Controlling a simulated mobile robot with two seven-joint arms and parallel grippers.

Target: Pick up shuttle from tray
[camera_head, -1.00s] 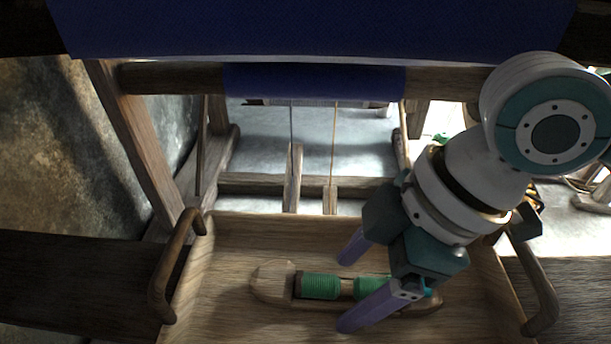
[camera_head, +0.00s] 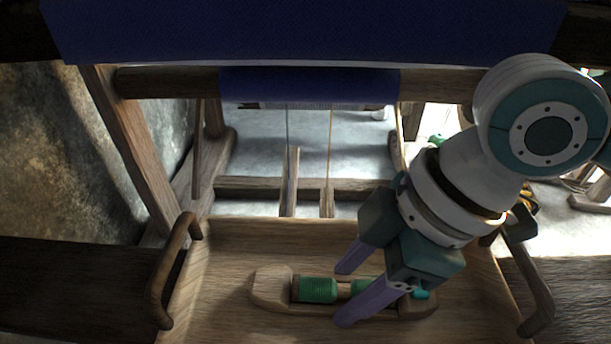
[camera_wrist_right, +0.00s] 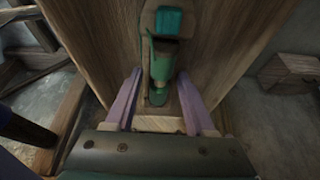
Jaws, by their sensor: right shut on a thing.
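The wooden shuttle (camera_head: 270,288), with green thread (camera_head: 318,290) wound in its middle, lies lengthwise across the wooden tray (camera_head: 230,232) in the head view. My right gripper (camera_head: 340,297) reaches down from the right with its purple fingers on either side of the shuttle, shut on it. One finger hides part of the thread. In the right wrist view the shuttle (camera_wrist_right: 162,62) runs between the two fingers of the right gripper (camera_wrist_right: 159,80). The shuttle looks to be still at the tray floor. My left gripper is not in view.
The tray has curved handles at its left (camera_head: 170,270) and right (camera_head: 535,285) sides. The loom's beam (camera_head: 170,82) and blue cloth (camera_head: 310,30) lie beyond and above it. The tray floor left of the shuttle is bare.

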